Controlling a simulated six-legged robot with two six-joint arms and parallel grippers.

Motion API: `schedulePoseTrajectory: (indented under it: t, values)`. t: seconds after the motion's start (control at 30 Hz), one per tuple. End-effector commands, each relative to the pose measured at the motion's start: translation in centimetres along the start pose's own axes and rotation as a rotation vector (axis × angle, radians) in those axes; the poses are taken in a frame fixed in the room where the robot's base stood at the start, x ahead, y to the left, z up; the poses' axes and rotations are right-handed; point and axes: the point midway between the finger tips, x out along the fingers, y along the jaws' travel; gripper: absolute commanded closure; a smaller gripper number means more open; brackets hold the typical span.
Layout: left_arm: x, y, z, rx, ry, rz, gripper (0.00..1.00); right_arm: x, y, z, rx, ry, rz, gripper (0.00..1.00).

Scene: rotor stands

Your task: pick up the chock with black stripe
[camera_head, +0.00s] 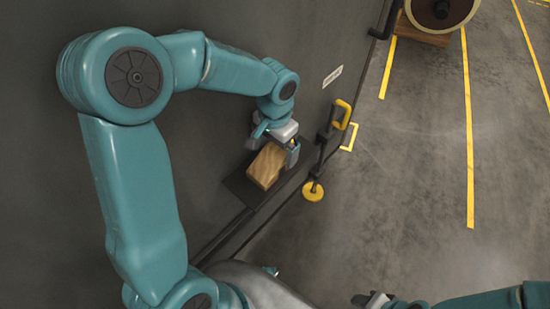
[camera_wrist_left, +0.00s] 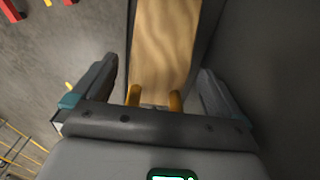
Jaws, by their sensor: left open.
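A wooden chock (camera_head: 266,167) lies on a dark shelf against the grey wall. No black stripe can be made out on its visible faces. My left gripper (camera_head: 275,147) is at the chock's upper end, with its jaws open. In the left wrist view, the wooden chock (camera_wrist_left: 165,45) lies between the two spread fingers, with gaps on both sides. Two orange-yellow posts (camera_wrist_left: 134,95) stand at its near end, between the fingers. My right gripper (camera_head: 372,300) shows only in part at the bottom edge; its jaws are unclear.
A dark post with a yellow handle (camera_head: 342,114) and round yellow foot (camera_head: 313,191) stands close right of the shelf (camera_head: 237,184). A large wheel-like object on a wooden base (camera_head: 425,32) is at the top right. The floor with yellow lines (camera_head: 467,130) is otherwise open.

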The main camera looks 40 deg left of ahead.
Motion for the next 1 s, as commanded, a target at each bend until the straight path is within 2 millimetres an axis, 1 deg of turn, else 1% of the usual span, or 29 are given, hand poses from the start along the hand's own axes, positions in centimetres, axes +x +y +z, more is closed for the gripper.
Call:
schedulePoseTrajectory:
  t: [0.03, 0.1, 0.33, 0.37, 0.4, 0.47, 0.5, 0.57, 0.6, 0.83, 0.93, 1.0]
  values:
    - [0.8, 0.0, 0.0, 0.001, -0.002, 0.0, 0.0, 0.1, 0.1, 0.0, 0.0, 0.0, 0.0, 0.57]
    - [1.3, -0.1, 0.0, 0.001, -0.001, 0.0, 0.0, 0.2, 0.1, 0.0, 0.0, 0.0, 0.0, 0.57]
    - [1.4, -0.1, -0.1, 0.0, 0.002, 0.0, 0.0, 0.1, 0.1, 0.0, 0.0, 0.0, 0.0, 0.57]
    - [1.4, -0.1, -0.1, 0.0, 0.002, 0.0, 0.03, 0.1, 0.1, 0.0, 0.0, 0.0, 0.0, 0.57]
    - [1.4, -0.1, -0.1, 0.0, 0.002, 0.0, 0.16, 0.1, 0.1, 0.0, 0.0, 0.0, 0.0, 0.57]
    - [1.4, -0.1, -0.1, 0.0, 0.002, 0.0, 0.36, 0.1, 0.1, 0.0, 0.0, 0.0, 0.0, 0.57]
    - [1.4, -0.1, -0.1, 0.0, 0.001, 0.0, 0.49, 0.1, 0.1, 0.0, 0.0, 0.0, 0.0, 0.57]
    - [1.4, -0.1, -0.1, 0.0, 0.001, 0.0, 0.68, 0.1, 0.1, 0.0, 0.0, 0.0, 0.0, 0.57]
    - [1.4, -0.1, -0.1, 0.0, 0.003, 0.0, 0.7, 0.1, 0.1, 0.0, 0.0, 0.0, 0.0, 0.57]
    - [1.2, -0.1, -0.1, 0.0, 0.003, -0.001, 0.69, 0.1, 0.1, 0.0, 0.0, 0.0, 0.0, 0.57]
    - [0.7, -0.1, -0.2, 0.0, 0.003, -0.001, 0.69, 0.0, 0.0, 0.0, 0.0, 0.0, 0.0, 0.57]
    - [0.0, -0.1, -0.2, 0.0, 0.004, -0.001, 0.69, -0.1, 0.0, 0.0, 0.0, 0.0, 0.0, 0.57]
